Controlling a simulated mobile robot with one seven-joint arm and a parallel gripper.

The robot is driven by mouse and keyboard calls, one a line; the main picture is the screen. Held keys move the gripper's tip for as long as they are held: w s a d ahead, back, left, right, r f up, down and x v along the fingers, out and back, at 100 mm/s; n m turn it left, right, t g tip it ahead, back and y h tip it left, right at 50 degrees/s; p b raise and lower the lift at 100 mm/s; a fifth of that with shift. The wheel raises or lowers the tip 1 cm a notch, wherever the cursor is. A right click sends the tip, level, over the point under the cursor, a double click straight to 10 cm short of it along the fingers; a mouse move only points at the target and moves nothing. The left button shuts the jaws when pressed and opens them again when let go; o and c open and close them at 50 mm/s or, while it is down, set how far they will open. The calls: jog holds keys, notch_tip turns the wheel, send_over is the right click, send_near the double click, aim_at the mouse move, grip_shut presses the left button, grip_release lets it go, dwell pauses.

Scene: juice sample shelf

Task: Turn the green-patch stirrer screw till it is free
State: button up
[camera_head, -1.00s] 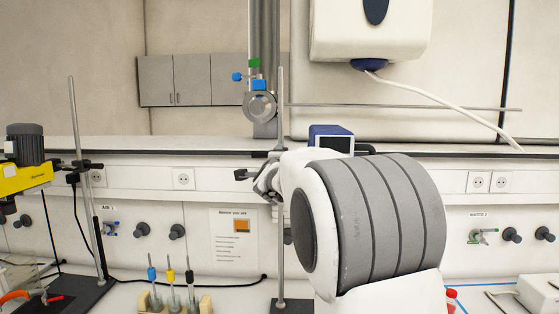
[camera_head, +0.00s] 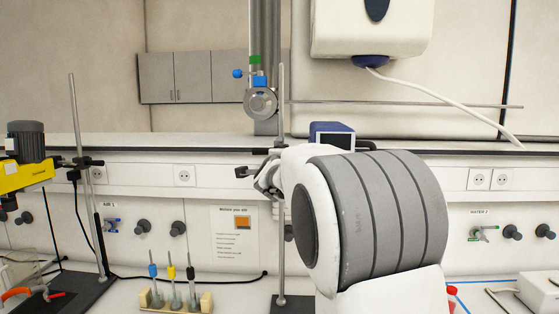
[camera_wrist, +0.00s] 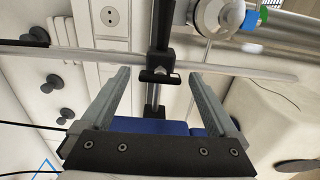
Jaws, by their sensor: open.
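The green patch (camera_head: 254,59) is on the metal column above a round metal part (camera_head: 261,103), with a blue knob (camera_head: 238,73) just below left. In the wrist view the green patch (camera_wrist: 264,9) is at the top right, beside the blue knob (camera_wrist: 252,21). I cannot tell the screw itself clearly. My gripper (camera_head: 250,179) is below the round part, by the thin upright rod. In the wrist view my gripper (camera_wrist: 158,76) is open and empty. A black clamp with a small screw (camera_wrist: 160,76) shows between its fingers; I cannot tell its distance.
A yellow stirrer motor (camera_head: 24,176) hangs on a stand at the left. A block with several coloured-top tools (camera_head: 176,303) stands on the bench. The rod (camera_head: 281,220) rises near my gripper. A white dispenser (camera_head: 365,32) hangs above right.

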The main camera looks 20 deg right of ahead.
jog(key=b+v, duration=0.2)
jog(key=v, duration=1.5)
jog(key=shift+s, duration=0.15)
jog(key=shift+a, duration=0.15)
